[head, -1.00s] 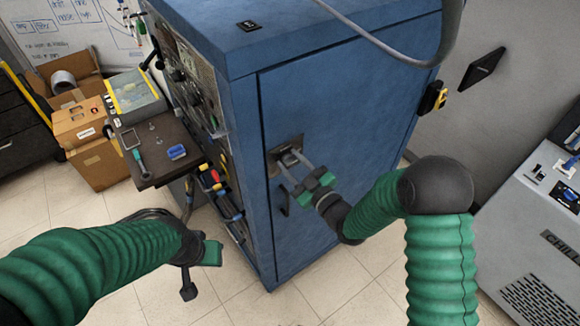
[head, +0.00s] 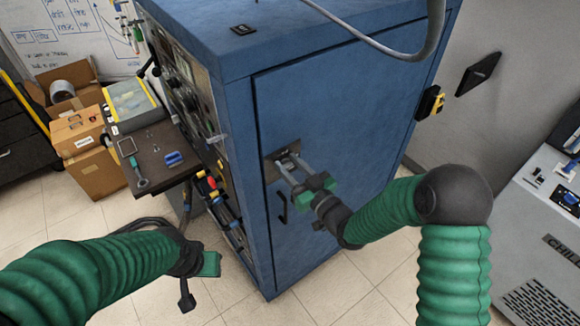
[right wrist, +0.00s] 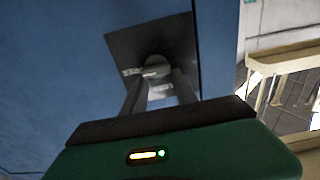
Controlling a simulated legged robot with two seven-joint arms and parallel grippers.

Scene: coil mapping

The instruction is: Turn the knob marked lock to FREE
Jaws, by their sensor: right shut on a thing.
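The knob (right wrist: 156,66) is a small grey round part on a dark square plate (right wrist: 128,45) in the right wrist view. The plate sits on the blue cabinet door, near its left edge, and also shows in the head view (head: 273,168). My right gripper (head: 290,163) has its two fingers at the plate, one on each side of the knob, and is shut on it. The fingers partly hide the knob, and its marking cannot be read. My left gripper (head: 207,265) hangs low at the left, away from the cabinet; its fingers are not clear.
The blue cabinet (head: 350,110) stands in the middle, with a black handle (head: 283,208) below the plate. A small shelf (head: 150,160) with tools juts out at its left. Cardboard boxes (head: 95,165) stand further left. A grey chiller unit (head: 545,220) stands at the right.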

